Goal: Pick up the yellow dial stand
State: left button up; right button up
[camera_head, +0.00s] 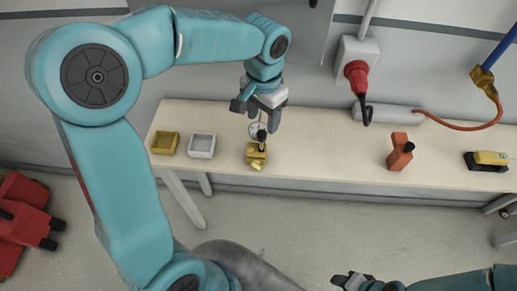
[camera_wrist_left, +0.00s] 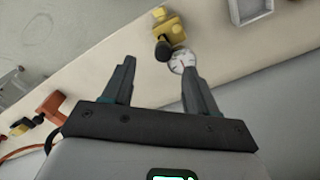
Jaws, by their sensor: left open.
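The yellow dial stand (camera_head: 257,154) stands on the long pale table (camera_head: 330,160), with a yellow base, a black knob and a round white dial. It also shows in the left wrist view (camera_wrist_left: 170,28), where its dial (camera_wrist_left: 183,61) lies close to the tip of one finger. My left gripper (camera_head: 262,112) is open and empty, above and just behind the stand in the head view. In the left wrist view, the two fingers (camera_wrist_left: 158,72) are apart, with the black knob between their tips in the picture. I cannot tell whether a finger touches the dial. My right gripper (camera_head: 352,281) is low at the bottom edge, far from the table; its jaw state is unclear.
A yellow tray (camera_head: 164,152) and a white tray (camera_head: 190,146) stand left of the stand. An orange block-shaped tool (camera_head: 400,151) and a yellow-black device (camera_head: 487,160) are to the right. The table between is clear.

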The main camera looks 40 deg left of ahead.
aim_at(261, 132)
pick_arm(q)
notch_tip(261, 132, down, 4)
jog(key=shift+a+f, duration=0.15)
jog(key=shift+f, duration=0.1)
jog(key=shift+s+f, duration=0.1)
jog(key=shift+f, duration=0.45)
jog(key=f, duration=0.4)
jog(key=shift+w+a+f, duration=0.15)
jog(key=shift+w+f, duration=0.05)
jog(key=shift+w, duration=0.05)
jog(key=shift+s, duration=0.1)
grip_shut()
jog(key=shift+r, duration=0.15)
